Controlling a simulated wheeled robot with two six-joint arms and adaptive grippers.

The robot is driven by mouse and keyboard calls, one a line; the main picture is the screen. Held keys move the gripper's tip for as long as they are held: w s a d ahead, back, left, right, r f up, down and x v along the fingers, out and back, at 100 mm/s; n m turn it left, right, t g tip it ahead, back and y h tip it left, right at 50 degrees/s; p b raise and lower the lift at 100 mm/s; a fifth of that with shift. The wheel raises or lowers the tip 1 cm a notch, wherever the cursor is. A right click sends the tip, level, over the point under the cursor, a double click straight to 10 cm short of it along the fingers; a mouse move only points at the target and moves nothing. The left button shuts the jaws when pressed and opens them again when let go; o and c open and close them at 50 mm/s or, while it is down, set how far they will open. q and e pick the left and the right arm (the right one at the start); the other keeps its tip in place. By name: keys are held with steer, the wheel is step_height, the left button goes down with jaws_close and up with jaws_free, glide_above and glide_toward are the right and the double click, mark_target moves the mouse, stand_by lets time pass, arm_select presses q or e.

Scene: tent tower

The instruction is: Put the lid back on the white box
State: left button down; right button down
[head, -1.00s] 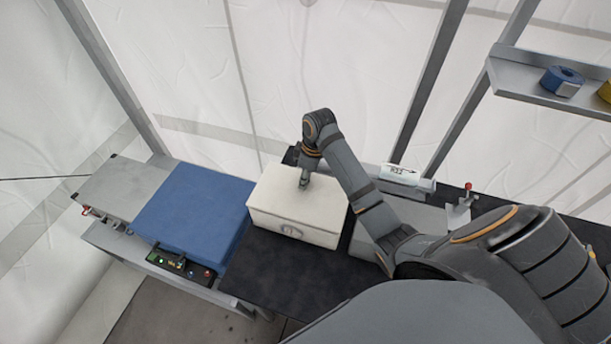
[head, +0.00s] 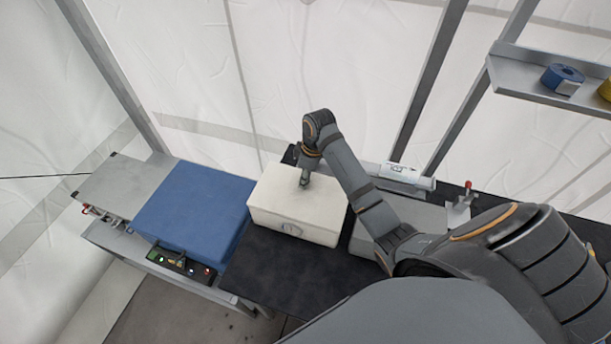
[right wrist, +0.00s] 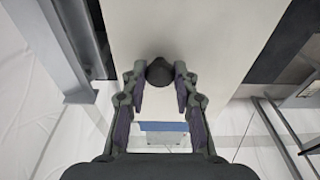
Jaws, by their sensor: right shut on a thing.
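The white box (head: 315,235) stands on the black mat, its front with a round grey fitting facing me. Its white lid (head: 272,203) lies over the box top, lined up with the walls; I see no gap between them from here. My right gripper (head: 304,183) points down at the middle of the lid. In the right wrist view my fingers (right wrist: 160,92) are around the dark knob (right wrist: 159,70) of the lid, shut on it. The fingertips are small in the head view. My left gripper is not in view.
A blue case (head: 193,215) stands close to the left of the box. A grey block (head: 425,217) and a white roll (head: 407,176) lie to the right, near my arm. The black mat (head: 280,268) is clear in front of the box. A shelf (head: 520,82) with tape rolls hangs at upper right.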

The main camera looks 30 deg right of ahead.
steer(key=shift+f, duration=0.2)
steer(key=c, duration=1)
jaws_free()
steer(key=shift+o, duration=0.2)
steer(key=r, duration=0.5)
steer(key=d+r, duration=0.1)
steer(key=r, duration=0.1)
steer(key=shift+s+r, duration=0.2)
steer(key=shift+s, duration=0.2)
steer(key=shift+a, duration=0.1)
steer(key=shift+f, duration=0.1)
